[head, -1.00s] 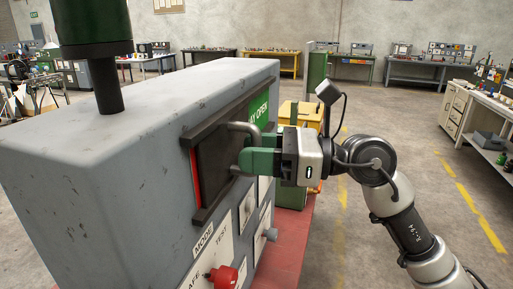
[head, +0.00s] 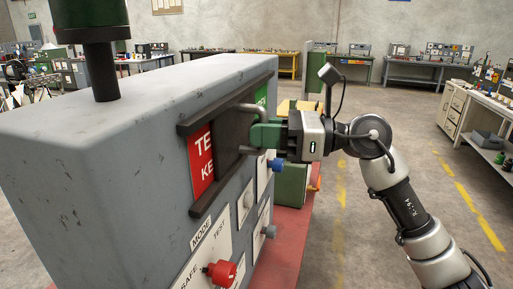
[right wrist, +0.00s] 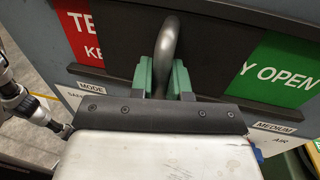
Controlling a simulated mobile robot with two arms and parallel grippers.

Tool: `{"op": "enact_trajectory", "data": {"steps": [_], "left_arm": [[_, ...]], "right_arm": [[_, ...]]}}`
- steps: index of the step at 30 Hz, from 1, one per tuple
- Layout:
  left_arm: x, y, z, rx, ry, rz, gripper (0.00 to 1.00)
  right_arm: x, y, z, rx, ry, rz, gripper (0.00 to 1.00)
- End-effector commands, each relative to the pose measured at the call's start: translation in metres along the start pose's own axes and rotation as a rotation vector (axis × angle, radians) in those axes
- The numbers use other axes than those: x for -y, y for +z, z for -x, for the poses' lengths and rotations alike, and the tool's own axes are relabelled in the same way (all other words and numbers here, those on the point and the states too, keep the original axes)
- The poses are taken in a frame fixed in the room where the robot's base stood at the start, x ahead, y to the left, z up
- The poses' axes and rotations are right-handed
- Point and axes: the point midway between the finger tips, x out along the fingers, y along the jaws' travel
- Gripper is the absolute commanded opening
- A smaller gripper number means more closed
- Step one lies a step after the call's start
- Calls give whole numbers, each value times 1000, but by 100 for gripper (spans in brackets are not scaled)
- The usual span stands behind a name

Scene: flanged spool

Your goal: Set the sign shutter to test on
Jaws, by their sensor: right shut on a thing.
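The sign shutter (head: 232,143) is a dark sliding panel between two dark rails on the side of the grey machine. It stands mid-travel, with part of the red sign (head: 201,160) showing to its left and part of the green sign (head: 262,96) to its right. In the right wrist view the red sign (right wrist: 75,25) reads "TE" and "KE", and the green sign (right wrist: 275,70) reads "Y OPEN". My right gripper (head: 256,134) is shut on the shutter's bent metal handle (right wrist: 167,45). My left gripper does not show.
Below the rails are a red knob (head: 221,273) by the MODE label, a grey knob (head: 268,231) and a blue knob (head: 275,165). A green column (head: 95,25) rises above the grey machine (head: 90,150). Open floor (head: 340,240) lies to the right; benches stand behind.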

Motion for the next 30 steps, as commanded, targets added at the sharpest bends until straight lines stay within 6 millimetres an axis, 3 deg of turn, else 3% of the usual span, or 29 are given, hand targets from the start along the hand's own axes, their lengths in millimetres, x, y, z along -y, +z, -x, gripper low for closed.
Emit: {"op": "enact_trajectory", "data": {"steps": [6, 15, 21, 30], "left_arm": [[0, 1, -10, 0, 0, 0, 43], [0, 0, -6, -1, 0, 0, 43], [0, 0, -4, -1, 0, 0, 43], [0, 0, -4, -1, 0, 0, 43]], "right_arm": [[53, 0, 10, 3, -4, -3, 0], [102, 2, 20, 1, -2, -1, 0], [119, 1, 24, 1, -1, 0, 0], [124, 1, 25, 2, -3, 3, 0]]}}
